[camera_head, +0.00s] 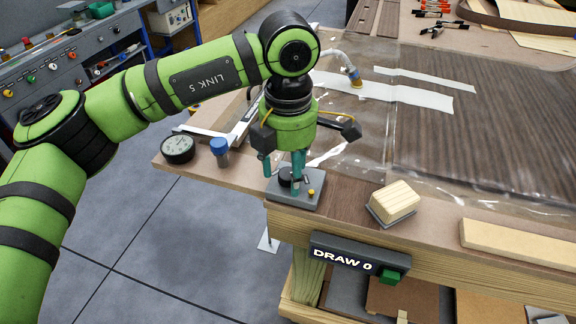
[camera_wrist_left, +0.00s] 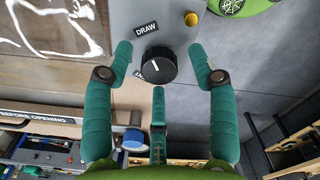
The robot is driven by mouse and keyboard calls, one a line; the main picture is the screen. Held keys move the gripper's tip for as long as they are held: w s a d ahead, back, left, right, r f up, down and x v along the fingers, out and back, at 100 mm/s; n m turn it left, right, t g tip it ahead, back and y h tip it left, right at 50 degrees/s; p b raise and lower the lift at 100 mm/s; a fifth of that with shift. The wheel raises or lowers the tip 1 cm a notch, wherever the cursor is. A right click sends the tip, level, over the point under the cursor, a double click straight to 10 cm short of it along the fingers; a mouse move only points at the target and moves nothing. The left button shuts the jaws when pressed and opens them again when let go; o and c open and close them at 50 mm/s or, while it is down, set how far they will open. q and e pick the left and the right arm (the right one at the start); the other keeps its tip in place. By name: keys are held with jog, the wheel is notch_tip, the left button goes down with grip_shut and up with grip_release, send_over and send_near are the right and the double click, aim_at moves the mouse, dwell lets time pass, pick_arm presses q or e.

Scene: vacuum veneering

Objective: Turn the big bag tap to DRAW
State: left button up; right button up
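The big bag tap is a black round knob (camera_wrist_left: 160,65) with a short white pointer line, set on a grey plate (camera_head: 310,203) at the table's near corner. My left gripper (camera_head: 294,172) points down over the plate. Its teal fingers (camera_wrist_left: 160,75) are spread around the knob with visible gaps in the wrist view, so it is open and empty. My right gripper is not in view.
A yellow button (camera_head: 311,193) sits beside the knob. A wooden block (camera_head: 397,200), a blue-capped bottle (camera_head: 220,151) and a round gauge (camera_head: 178,149) stand nearby. A "DRAW 0" display (camera_head: 343,254) with a green button is on the front edge. Clear bag film covers the tabletop.

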aim_at(288, 173)
pick_arm(q)
jog(key=shift+r, duration=0.25)
notch_tip(288, 173, up, 12)
jog(key=shift+f, duration=0.25)
